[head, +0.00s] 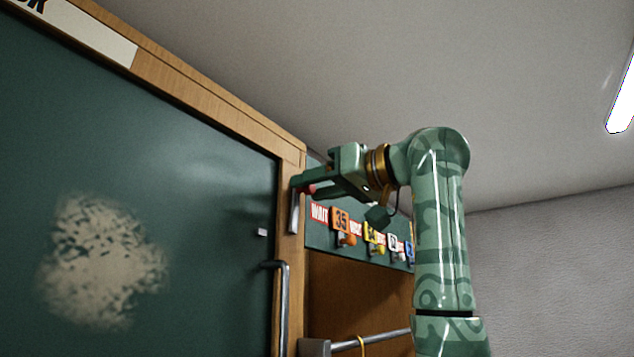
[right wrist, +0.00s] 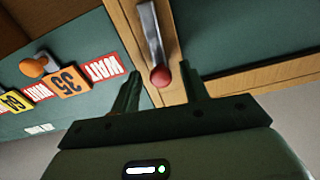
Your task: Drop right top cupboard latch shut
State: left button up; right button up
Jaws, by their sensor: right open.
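The latch (head: 294,212) is a grey metal bar on the wooden frame at the upper right corner of the green cupboard door (head: 200,170). Its bar stands upright, with a red ball knob (head: 310,190) at the upper end. In the right wrist view the bar (right wrist: 151,35) ends in the red knob (right wrist: 160,76). My right gripper (head: 302,187) is at the knob, its open fingers on either side of it. In the right wrist view a gap shows on both sides of the knob. My left gripper is not in view.
A metal door handle (head: 283,305) is below the latch. To the right, a green board carries an orange "35" tag (head: 341,219) and several other coloured tags on pegs. A metal rail (head: 370,341) is lower down. The space above the cupboard is clear.

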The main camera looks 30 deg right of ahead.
grip_shut()
jog(key=shift+s+a+n, duration=0.15)
jog(key=shift+n, duration=0.15)
jog(key=a+n+b, duration=0.1)
jog(key=n, duration=0.1)
jog(key=s+a+n, duration=0.1)
jog(key=n, duration=0.1)
jog(key=shift+a+f+b, duration=0.15)
jog(key=shift+f+b, duration=0.05)
jog(key=shift+b, duration=0.2)
jog(key=shift+s+a+f+n+b, duration=0.25)
jog(key=shift+a+f+n, duration=0.65)
jog(key=shift+n, duration=1.5)
jog(key=shift+s+a+f+n+b, duration=0.1)
jog(key=shift+s+a+f+n, duration=0.35)
jog(key=shift+f+n, duration=1.35)
jog(key=shift+s+a+f+n+b, duration=0.15)
jog(key=shift+a+f+n, duration=0.5)
jog(key=shift+n, duration=2.35)
jog(key=shift+w+a, duration=0.1)
jog(key=shift+a, duration=0.1)
